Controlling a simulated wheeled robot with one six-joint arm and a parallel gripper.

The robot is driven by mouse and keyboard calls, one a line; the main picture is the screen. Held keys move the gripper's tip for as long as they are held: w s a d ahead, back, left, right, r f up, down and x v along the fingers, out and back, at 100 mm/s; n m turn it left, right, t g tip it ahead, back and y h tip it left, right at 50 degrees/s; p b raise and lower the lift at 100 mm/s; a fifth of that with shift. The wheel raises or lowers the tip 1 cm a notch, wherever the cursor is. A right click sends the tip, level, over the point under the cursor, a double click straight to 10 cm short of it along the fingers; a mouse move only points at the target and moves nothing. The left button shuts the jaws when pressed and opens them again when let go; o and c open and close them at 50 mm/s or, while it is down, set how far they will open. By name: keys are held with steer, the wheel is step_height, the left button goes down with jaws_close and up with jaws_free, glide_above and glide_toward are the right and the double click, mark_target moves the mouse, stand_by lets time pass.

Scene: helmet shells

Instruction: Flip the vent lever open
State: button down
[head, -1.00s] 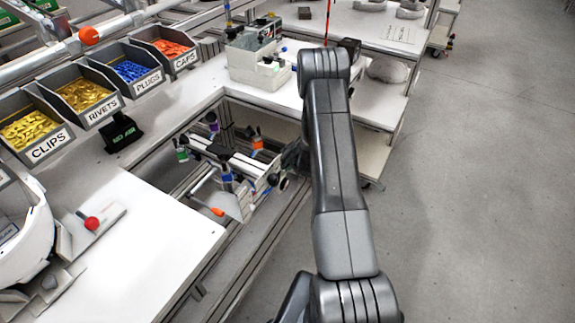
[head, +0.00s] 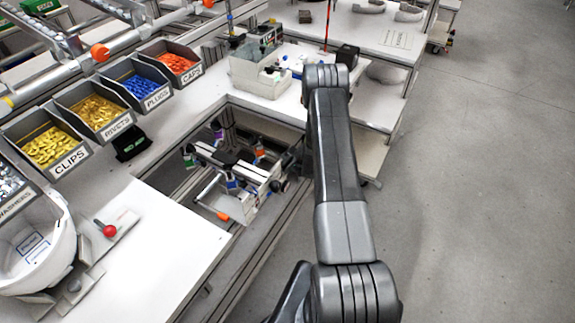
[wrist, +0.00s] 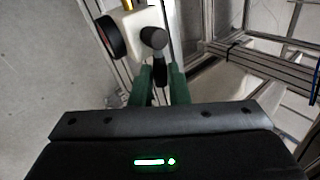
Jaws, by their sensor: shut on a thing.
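In the wrist view a black lever with a round knob (wrist: 154,38) stands out from a white block (wrist: 142,20) of the fixture. My gripper (wrist: 161,70) has green fingers on either side of the lever's dark stem, shut on it below the knob. In the head view the clamp fixture (head: 250,183) sits in the bench opening, and my gripper (head: 291,160) is at its right side, partly hidden behind my arm. The lever itself is too small to make out there.
A black round knob (wrist: 111,36) sits close left of the lever. Metal frame rails (wrist: 262,62) run at the right of the wrist view. Labelled parts bins (head: 98,112) line the bench's back left. A white helmet shell (head: 38,245) is at left. Open floor (head: 480,180) lies at right.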

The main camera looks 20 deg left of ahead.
steer(key=c, duration=1.4)
jaws_free()
steer(key=s+d+b, duration=0.1)
steer(key=d, duration=0.3)
steer(key=s+d+b, duration=0.1)
steer(key=d, duration=0.3)
steer(key=s+d+r+b, duration=0.1)
steer(key=d, duration=0.3)
steer(key=shift+d, duration=0.15)
